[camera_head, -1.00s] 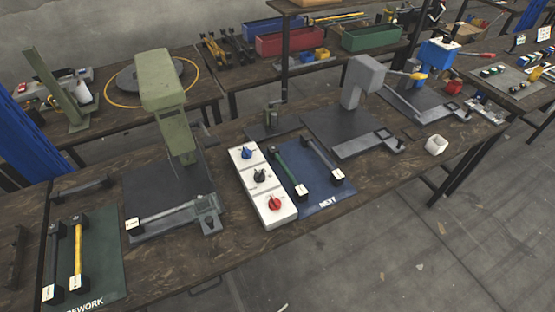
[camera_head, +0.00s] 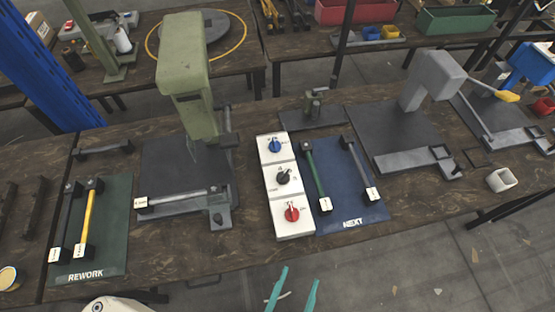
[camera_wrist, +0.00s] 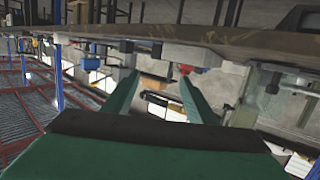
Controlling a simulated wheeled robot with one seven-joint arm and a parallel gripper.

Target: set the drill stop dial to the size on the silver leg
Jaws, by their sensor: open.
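A white panel (camera_head: 287,208) carries three dials: a blue one (camera_head: 275,145), a black one (camera_head: 283,177) and a red one (camera_head: 292,213). Their markings are too small to read, so I cannot tell which is the drill stop. A silver leg (camera_head: 358,165) with a white tag lies on the blue NEXT mat (camera_head: 338,215), right of a green leg (camera_head: 317,174). Another silver bar (camera_head: 178,198) with a tag lies on the green press. Tag text is unreadable. My gripper (camera_head: 292,288) is open and empty, in front of the table edge below the panel; its fingers also show in the wrist view (camera_wrist: 153,88).
The green press (camera_head: 187,80) stands left of the panel, a grey press (camera_head: 432,80) to the right. A green REWORK mat (camera_head: 112,250) holds a black and a yellow leg at left. A white cup (camera_head: 502,180) sits near the right front edge. Floor in front is clear.

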